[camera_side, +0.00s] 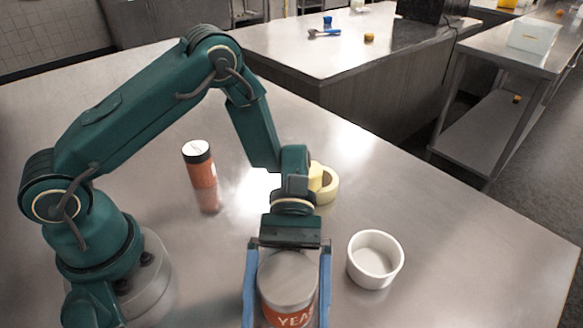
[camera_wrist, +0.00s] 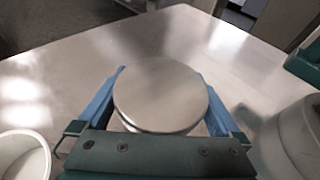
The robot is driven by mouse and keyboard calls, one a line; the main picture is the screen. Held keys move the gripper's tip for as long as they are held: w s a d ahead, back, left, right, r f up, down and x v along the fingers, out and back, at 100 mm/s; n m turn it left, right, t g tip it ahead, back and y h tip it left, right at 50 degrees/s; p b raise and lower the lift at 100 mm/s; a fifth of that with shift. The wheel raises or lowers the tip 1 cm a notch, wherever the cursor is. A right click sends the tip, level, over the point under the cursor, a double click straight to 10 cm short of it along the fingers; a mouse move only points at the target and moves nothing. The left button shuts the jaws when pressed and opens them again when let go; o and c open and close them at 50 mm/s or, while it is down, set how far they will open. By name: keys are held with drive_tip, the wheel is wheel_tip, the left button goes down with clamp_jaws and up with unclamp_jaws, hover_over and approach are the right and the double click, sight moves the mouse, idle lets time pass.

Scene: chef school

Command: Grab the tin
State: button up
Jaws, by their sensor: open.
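The tin (camera_side: 288,284) has a plain metal lid and an orange label with white letters that begin "YEA". It stands at the bottom of the side view, where its lower part is cut off. My gripper (camera_side: 287,300) is open, with one blue finger on each side of the tin. In the wrist view the tin's round lid (camera_wrist: 161,95) fills the middle, between the two blue fingers of my gripper (camera_wrist: 162,100). I cannot tell whether either finger touches the tin.
A white ramekin (camera_side: 375,260) stands just right of my gripper and shows in the wrist view (camera_wrist: 24,155). An orange shaker with a black top (camera_side: 201,176) stands behind on the left. A pale yellow ring-shaped thing (camera_side: 326,185) lies behind my wrist. The right of the steel table (camera_side: 480,250) is clear.

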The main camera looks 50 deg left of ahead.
drive_tip(key=c, duration=1.2)
drive_tip(key=shift+c, duration=0.8)
drive_tip(key=shift+r, duration=0.15)
